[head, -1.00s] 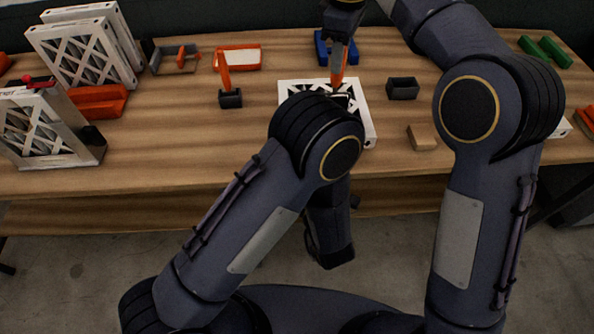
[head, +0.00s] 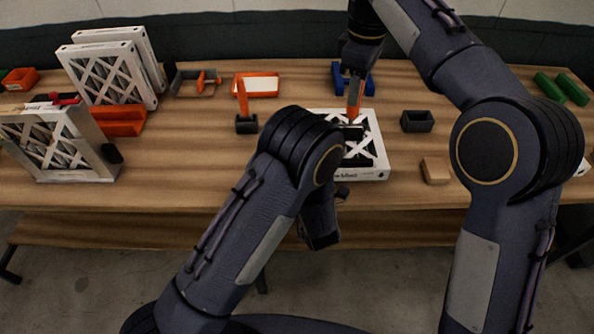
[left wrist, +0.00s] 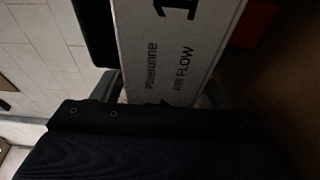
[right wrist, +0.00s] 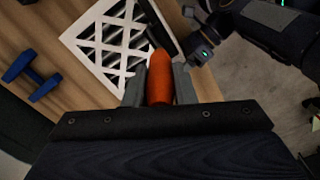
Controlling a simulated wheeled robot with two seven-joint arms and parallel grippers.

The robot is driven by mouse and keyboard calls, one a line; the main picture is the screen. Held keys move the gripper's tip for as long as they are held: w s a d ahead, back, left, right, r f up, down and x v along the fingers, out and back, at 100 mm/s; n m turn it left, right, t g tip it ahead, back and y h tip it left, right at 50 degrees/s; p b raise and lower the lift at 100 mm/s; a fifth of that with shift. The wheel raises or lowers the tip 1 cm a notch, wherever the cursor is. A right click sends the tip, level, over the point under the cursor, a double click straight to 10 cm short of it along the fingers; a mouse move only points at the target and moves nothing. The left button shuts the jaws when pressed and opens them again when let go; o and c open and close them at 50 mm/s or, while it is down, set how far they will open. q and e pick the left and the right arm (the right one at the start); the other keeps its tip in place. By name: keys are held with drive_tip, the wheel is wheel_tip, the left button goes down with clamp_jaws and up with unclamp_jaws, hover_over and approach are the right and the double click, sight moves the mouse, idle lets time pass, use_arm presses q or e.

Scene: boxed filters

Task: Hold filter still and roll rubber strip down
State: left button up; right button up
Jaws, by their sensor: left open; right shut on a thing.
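The white-framed filter (head: 372,174) lies flat near the table's front edge. It shows in the right wrist view (right wrist: 92,38), with a dark bar along its right side; whether this is the rubber strip I cannot tell. My right gripper (right wrist: 160,82) is shut on the orange handle (right wrist: 160,62) of a tool. In the head view this handle (head: 355,92) stands upright over the filter, its dark lower end at the frame. My left gripper (left wrist: 160,88) is open, with the filter's printed side (left wrist: 170,45) showing between its fingers. My left arm hides part of the filter in the head view.
Upright filters (head: 118,72) stand at the left by an orange holder (head: 120,120). Another orange-handled tool (head: 242,98), a dark box (head: 417,121), a tan block (head: 435,170) and a blue holder (head: 338,78) surround the flat filter. Table between is clear.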

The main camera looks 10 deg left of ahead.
use_arm(q)
drive_tip(key=shift+c, duration=0.5)
drive_tip(key=c, duration=1)
